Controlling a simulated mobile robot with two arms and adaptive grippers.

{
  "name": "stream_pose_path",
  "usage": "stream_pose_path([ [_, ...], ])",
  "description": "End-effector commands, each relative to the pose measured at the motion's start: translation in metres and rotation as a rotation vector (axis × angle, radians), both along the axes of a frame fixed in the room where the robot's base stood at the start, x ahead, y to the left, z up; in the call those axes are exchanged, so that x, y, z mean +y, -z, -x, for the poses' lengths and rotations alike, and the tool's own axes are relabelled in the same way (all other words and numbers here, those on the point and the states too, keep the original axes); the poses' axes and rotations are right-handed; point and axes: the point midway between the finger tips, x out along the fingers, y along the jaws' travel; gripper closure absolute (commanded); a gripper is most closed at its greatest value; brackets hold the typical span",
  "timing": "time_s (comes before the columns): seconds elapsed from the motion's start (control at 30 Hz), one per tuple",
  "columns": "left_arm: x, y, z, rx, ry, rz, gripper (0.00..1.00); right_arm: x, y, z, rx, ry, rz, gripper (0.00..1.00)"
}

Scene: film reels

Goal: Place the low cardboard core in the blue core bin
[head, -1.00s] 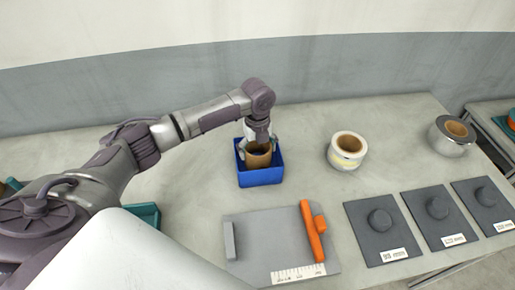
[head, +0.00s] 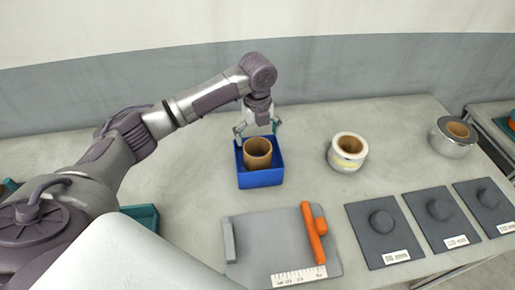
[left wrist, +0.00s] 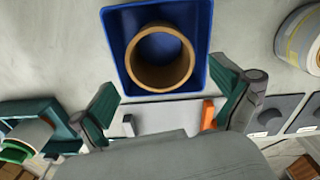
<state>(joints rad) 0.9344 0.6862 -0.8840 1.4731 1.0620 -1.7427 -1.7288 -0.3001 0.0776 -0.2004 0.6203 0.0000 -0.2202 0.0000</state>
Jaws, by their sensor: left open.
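The low cardboard core (head: 257,148) is a short brown tube. It stands upright inside the blue core bin (head: 262,179) on the table. In the left wrist view the core (left wrist: 138,72) lies within the walls of the bin (left wrist: 203,40). My left gripper (head: 257,130) is open and empty above the far part of the bin, apart from the core. In the left wrist view its two green-padded fingers (left wrist: 168,100) are spread wide. My right gripper is not in view.
A white-and-yellow roll (head: 347,152) and a silver roll (head: 453,138) stand to the right. A grey board (head: 270,235) with an orange bar (head: 313,232) lies in front, beside several dark pads with round knobs (head: 382,222). A teal tray (head: 146,217) is at left. Table around the bin is clear.

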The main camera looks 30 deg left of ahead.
Motion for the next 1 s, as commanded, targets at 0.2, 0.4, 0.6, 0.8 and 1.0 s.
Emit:
stream_pose_path([
  [0.2, 0.000, -0.039, -0.001, -0.003, -0.001, 0.000, 0.00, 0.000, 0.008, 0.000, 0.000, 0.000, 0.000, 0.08],
  [0.4, 0.000, -0.054, 0.000, 0.001, -0.001, 0.001, 0.00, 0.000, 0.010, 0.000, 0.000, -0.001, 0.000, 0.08],
  [0.6, 0.000, -0.055, 0.000, 0.001, -0.001, 0.000, 0.00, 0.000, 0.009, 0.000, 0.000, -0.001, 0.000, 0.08],
  [0.8, 0.000, -0.055, 0.000, 0.001, -0.001, 0.000, 0.00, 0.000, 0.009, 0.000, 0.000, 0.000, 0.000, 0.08],
  [1.0, 0.000, -0.054, 0.000, 0.001, -0.001, 0.000, 0.00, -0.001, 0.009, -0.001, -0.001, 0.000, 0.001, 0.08],
])
